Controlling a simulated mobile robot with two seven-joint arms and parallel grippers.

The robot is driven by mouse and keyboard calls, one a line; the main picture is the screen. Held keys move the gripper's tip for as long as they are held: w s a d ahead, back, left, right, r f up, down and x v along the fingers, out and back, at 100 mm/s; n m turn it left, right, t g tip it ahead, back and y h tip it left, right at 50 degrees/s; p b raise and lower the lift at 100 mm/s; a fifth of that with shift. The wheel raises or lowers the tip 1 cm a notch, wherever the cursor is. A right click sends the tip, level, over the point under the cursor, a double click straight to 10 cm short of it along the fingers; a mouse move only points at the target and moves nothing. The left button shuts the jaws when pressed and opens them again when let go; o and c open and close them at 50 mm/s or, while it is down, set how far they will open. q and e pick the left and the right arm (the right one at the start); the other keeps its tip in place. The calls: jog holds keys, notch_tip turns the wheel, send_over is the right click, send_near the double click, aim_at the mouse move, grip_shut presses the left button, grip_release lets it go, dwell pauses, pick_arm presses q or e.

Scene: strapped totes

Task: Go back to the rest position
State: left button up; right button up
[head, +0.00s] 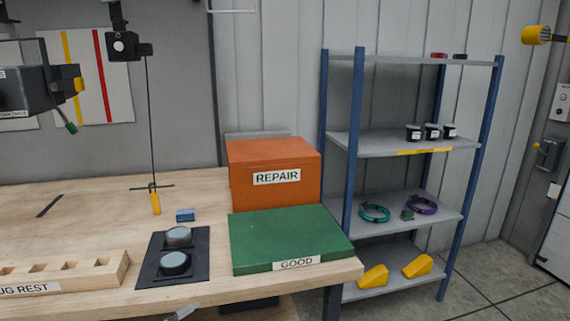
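A small grey piece (182,313) shows at the bottom edge of the head view, in front of the workbench's front edge. It may be the tip of my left gripper, but too little shows to tell whether it is open or shut. My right gripper is not in view. On the wooden workbench (95,210), a closed orange tote labelled REPAIR (275,195) stands behind a flat green tote labelled GOOD (285,235). A black plate (155,275) to their left carries two round grey-topped pieces (176,262).
A wooden plug rest (75,270) lies at front left. A yellow-handled tool (155,203) hangs on a cord near a small blue block (186,215). A black device (30,90) hangs at upper left. A blue-post shelf (400,143) with rings, jars and yellow wedges stands right.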

pick_arm(q)
jog(key=s+a+f+n+y, duration=0.1)
jog(key=s+f+n, duration=0.4)
jog(key=s+f, duration=0.3)
jog(key=s+a+f+n+g+y, duration=0.1)
jog(key=s+f+n, duration=0.4)
jog(key=s, duration=0.9)
notch_tip(320, 180, down, 3)
jog(key=shift+a+n+g, duration=0.3)
jog(key=shift+a+n, duration=0.1)
jog(key=shift+a, duration=0.25)
